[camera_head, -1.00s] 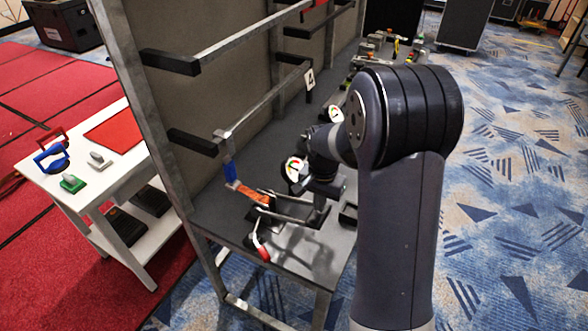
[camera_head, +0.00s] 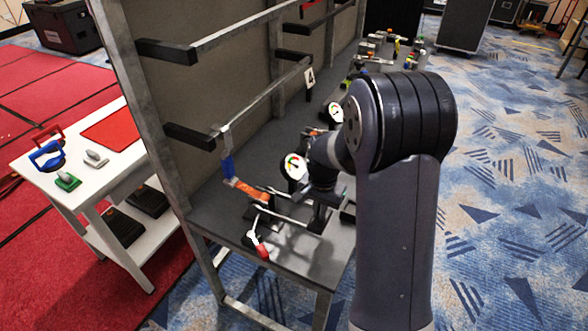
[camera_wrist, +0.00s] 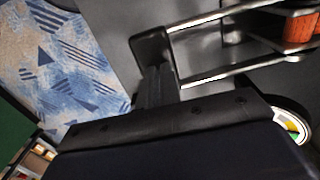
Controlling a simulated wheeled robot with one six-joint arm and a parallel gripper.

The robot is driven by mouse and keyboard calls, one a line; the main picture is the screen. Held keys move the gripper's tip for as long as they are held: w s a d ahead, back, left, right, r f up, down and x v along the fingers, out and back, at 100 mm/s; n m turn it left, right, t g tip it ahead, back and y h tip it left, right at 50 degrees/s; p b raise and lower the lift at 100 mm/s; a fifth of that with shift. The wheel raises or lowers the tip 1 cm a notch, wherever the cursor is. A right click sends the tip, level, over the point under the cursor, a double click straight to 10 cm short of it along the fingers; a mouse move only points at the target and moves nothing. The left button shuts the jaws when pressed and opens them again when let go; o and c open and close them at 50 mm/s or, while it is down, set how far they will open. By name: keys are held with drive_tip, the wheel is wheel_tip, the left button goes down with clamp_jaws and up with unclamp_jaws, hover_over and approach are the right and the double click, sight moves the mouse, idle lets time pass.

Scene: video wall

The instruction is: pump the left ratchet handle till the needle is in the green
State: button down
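The left ratchet handle (camera_head: 258,246), with a red and white end, hangs at the front edge of the grey bench. An orange strap (camera_head: 248,190) joins a blue strap above the ratchet. The strap also shows in the wrist view (camera_wrist: 300,30), at the upper right, between metal rods. The gauge (camera_head: 293,166) has a white face with coloured bands; its needle is too small to read. Part of it shows in the wrist view (camera_wrist: 291,126). My gripper (camera_head: 320,196) is low over the bench, right of the handle and apart from it. Its fingertips cannot be made out.
A metal rack (camera_head: 190,190) with bars stands over the bench. A second gauge (camera_head: 336,113) is farther back. A white table (camera_head: 100,180) with coloured handles stands at the left. Patterned carpet (camera_head: 500,200) is open at the right.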

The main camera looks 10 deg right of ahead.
sight(318, 224)
drive_tip(key=shift+a+f+b, duration=0.1)
drive_tip(key=shift+f+b, duration=1.9)
drive_tip(key=shift+f, duration=1)
wheel_tip(318, 224, up, 11)
drive_tip(key=p, duration=0.8)
drive_tip(key=shift+f, duration=0.25)
